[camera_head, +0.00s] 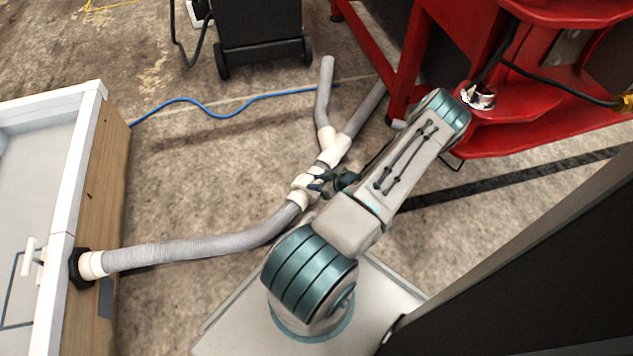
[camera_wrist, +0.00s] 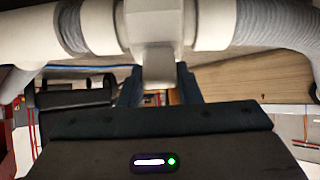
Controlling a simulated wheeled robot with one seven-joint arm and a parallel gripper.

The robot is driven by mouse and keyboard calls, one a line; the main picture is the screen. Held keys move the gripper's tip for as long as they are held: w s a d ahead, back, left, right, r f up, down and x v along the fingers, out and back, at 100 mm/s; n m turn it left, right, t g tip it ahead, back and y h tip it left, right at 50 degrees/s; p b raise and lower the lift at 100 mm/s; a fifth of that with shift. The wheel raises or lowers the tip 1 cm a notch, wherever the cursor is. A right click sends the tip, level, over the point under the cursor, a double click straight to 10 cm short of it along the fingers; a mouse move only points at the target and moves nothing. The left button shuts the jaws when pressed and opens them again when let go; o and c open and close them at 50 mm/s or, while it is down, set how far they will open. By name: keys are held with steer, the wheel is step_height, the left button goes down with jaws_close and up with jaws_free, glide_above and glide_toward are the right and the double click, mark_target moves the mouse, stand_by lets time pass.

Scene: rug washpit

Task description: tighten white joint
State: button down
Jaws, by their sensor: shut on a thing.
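The white joint (camera_head: 303,184) is a cream-white coupling between a grey ribbed hose (camera_head: 200,250) and a white Y-piece (camera_head: 332,150). In the wrist view the white joint (camera_wrist: 155,22) crosses the top, with a block-like tab hanging down from it. My gripper (camera_head: 317,182) reaches the joint from the right. In the wrist view the dark fingers of my gripper (camera_wrist: 160,85) stand on both sides of the tab and are shut on it. The fingers hide part of the joint in the head view, and I cannot tell how tight it is.
The long hose meets a wood-sided white basin (camera_head: 98,180) at left. A blue cable (camera_head: 215,112) crosses the floor. A black wheeled unit (camera_head: 262,35) stands behind.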

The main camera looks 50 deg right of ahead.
steer(key=c, duration=1)
jaws_free()
steer(key=shift+c, duration=0.2)
steer(key=p+v, duration=0.5)
steer(key=v, duration=0.8)
steer(key=shift+s, duration=0.4)
steer(key=shift+d+r, duration=0.1)
steer(key=shift+r, duration=0.05)
